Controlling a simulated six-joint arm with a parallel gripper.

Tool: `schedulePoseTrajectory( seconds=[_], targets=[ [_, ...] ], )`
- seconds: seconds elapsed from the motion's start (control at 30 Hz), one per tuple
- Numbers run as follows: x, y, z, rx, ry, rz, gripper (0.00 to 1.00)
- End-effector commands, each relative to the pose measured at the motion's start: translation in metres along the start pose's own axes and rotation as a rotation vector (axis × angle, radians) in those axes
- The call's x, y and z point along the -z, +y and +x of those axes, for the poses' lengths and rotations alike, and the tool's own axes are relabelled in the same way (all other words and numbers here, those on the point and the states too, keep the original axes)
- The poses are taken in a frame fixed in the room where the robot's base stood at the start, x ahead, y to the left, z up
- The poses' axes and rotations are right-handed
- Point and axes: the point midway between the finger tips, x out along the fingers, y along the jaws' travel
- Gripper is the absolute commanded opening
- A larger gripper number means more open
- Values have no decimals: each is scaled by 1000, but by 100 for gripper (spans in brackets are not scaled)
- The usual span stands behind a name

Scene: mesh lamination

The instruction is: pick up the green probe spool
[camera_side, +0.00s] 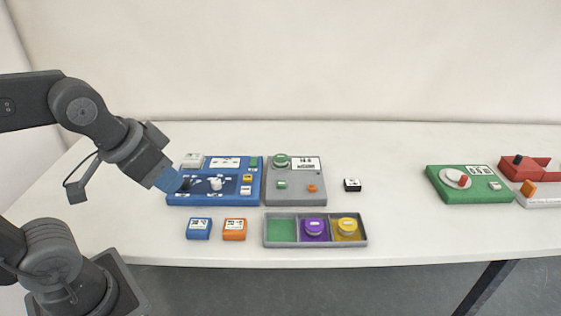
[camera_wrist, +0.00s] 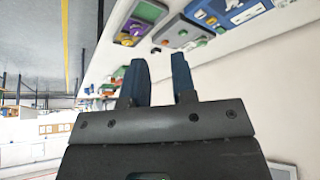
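The green probe spool (camera_side: 281,160) sits on the back left of a grey device (camera_side: 296,193), beside its small display. My gripper (camera_side: 170,182) is well to the left of it, over the left end of a blue device. In the wrist view my gripper (camera_wrist: 160,68) has its two blue fingers apart with nothing between them.
A grey tray (camera_side: 266,233) in front has a bare green compartment, a purple spool (camera_side: 314,228) and a yellow spool (camera_side: 347,227). The blue device (camera_side: 211,200), blue box (camera_side: 199,229), orange box (camera_side: 234,229) and black box (camera_side: 352,185) are nearby.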

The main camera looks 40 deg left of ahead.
Motion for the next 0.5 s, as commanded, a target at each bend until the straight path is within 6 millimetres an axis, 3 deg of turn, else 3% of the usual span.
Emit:
schedulePoseTrajectory(
  seconds=[0.07,0.5],
  targets=[
    [0,0,0,0,0,0,33],
    [0,0,0,0,0,0,75]
  ],
)
